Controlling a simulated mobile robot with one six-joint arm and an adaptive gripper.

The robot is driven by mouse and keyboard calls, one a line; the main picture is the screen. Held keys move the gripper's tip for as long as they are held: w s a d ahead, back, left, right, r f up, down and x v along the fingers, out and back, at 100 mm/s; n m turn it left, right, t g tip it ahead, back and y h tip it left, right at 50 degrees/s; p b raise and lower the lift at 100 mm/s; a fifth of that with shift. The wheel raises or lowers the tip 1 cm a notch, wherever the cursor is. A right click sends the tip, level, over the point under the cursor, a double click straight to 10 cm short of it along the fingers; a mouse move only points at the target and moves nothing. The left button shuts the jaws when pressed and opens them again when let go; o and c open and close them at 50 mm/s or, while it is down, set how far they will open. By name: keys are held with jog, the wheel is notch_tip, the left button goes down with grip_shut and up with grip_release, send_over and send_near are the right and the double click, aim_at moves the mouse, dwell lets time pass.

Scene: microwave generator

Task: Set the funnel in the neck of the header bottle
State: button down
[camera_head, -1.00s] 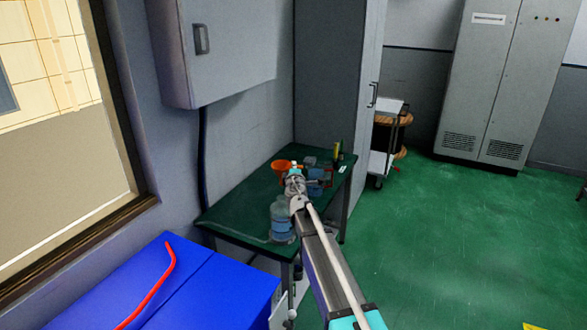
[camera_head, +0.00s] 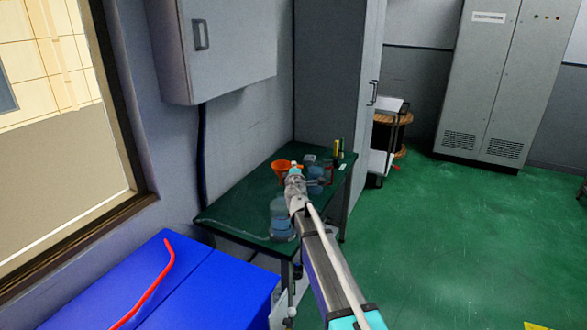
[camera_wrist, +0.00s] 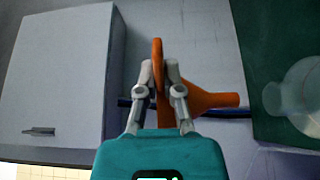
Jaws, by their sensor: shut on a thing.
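My gripper (camera_wrist: 158,72) is shut on the rim of the orange funnel (camera_wrist: 205,99) in the wrist view. The funnel's spout points right there, towards the neck of a clear bottle (camera_wrist: 303,95). A gap shows between spout and neck; their depth is hard to judge. In the head view the funnel (camera_head: 281,168) is left of my gripper (camera_head: 293,168), above the table. A pale blue clear bottle (camera_head: 281,220) stands at the table's front edge, partly behind my arm. Another bluish container (camera_head: 317,180) stands farther back. I cannot tell which of them the wrist view shows.
The green table (camera_head: 240,205) stands against the wall, with small yellow and dark items (camera_head: 338,148) at its back. A grey wall cabinet (camera_head: 230,60) hangs above it. A blue box (camera_head: 205,290) with a red bar is at front left. The floor on the right is open.

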jog(key=shift+a+f+b, duration=0.1)
jog(key=shift+f+b, duration=4.05)
jog(key=shift+f, duration=0.05)
dwell(0.6)
jog(key=c, duration=0.7)
grip_release()
